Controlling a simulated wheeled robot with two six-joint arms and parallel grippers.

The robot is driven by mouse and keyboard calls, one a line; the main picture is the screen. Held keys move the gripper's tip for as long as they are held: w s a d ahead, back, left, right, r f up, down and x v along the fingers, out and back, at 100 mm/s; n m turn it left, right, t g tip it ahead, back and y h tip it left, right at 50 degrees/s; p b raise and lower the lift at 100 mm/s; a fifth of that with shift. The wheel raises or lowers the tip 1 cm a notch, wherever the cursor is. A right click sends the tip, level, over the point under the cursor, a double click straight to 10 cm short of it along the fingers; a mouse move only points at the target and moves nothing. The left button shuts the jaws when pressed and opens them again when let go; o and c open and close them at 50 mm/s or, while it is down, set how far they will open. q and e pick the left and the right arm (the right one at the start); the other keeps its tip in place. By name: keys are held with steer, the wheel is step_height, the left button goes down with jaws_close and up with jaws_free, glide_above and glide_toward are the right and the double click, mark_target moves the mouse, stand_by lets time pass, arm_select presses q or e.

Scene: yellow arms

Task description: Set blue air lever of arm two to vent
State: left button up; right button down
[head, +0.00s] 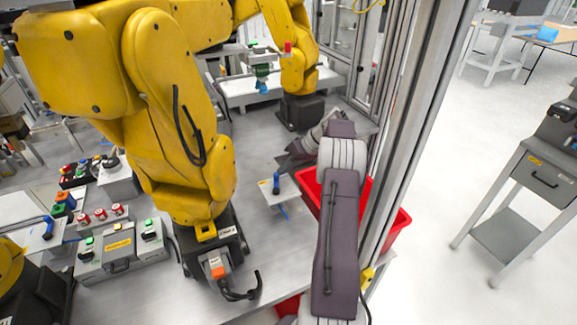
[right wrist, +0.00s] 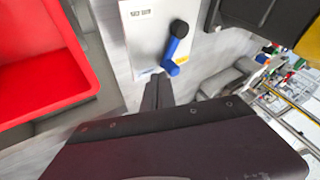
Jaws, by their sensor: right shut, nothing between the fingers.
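A blue lever (head: 276,183) stands on a small white plate (head: 288,193) right of the large yellow arm. The plate's printed label is too small to read. My right gripper (head: 287,160) is shut and empty, just behind the plate in the head view. In the right wrist view its fingertips (right wrist: 158,78) lie close to the lever's lower end; contact cannot be told. My left gripper is out of view.
A red bin (head: 395,232) stands beside my right arm, next to a metal frame post (head: 412,130). The yellow arm (head: 180,150) rises left of the plate. Another blue lever (head: 47,230) and a button box (head: 118,245) are at left.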

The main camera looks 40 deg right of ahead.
steer(key=shift+w+a+r+n+p, duration=0.15)
steer(key=shift+w+r+n+p, duration=0.25)
steer(key=shift+p, duration=0.45)
steer(key=shift+w+a+f+y, duration=0.1)
steer(key=shift+a+y, duration=0.05)
steer(key=shift+y, duration=0.15)
steer(key=shift+f, duration=0.25)
steer(key=shift+s+a+f+b, duration=0.15)
steer(key=shift+s+a+b, duration=0.1)
steer(key=shift+b, duration=0.5)
steer(key=shift+s+a+b, duration=0.35)
steer(key=shift+s+b, duration=0.05)
steer(key=shift+b, duration=0.2)
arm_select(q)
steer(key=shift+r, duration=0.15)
arm_select(e)
steer(key=shift+d+r, duration=0.1)
steer(key=shift+r, duration=0.15)
arm_select(q)
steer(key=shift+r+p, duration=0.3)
steer(key=shift+p, duration=0.05)
arm_select(e)
steer(key=v, duration=0.7)
steer(key=shift+r, duration=0.2)
